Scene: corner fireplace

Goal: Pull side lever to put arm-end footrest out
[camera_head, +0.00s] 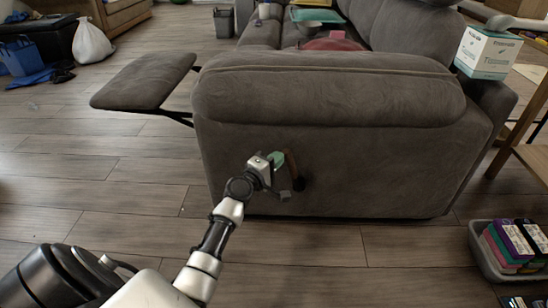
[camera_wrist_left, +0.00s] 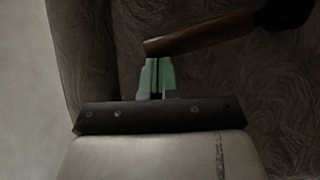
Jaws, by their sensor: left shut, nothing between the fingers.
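The grey recliner sofa (camera_head: 325,95) stands with its arm end facing me. Its footrest (camera_head: 145,80) is out, raised and sticking out to the left on a dark bracket. The brown side lever (camera_head: 295,170) is on the sofa's arm-end panel. In the left wrist view the lever (camera_wrist_left: 200,34) runs from a dark pivot at the upper right to just above the fingertips. My left gripper (camera_head: 277,160), with green fingertips, is shut and empty beside the lever; I cannot tell whether they touch. In the left wrist view the fingertips (camera_wrist_left: 157,75) are together. My right gripper is not in view.
A grey crate of coloured items (camera_head: 485,262) is on the floor at the lower right. A wooden table (camera_head: 538,155) stands at the right edge.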

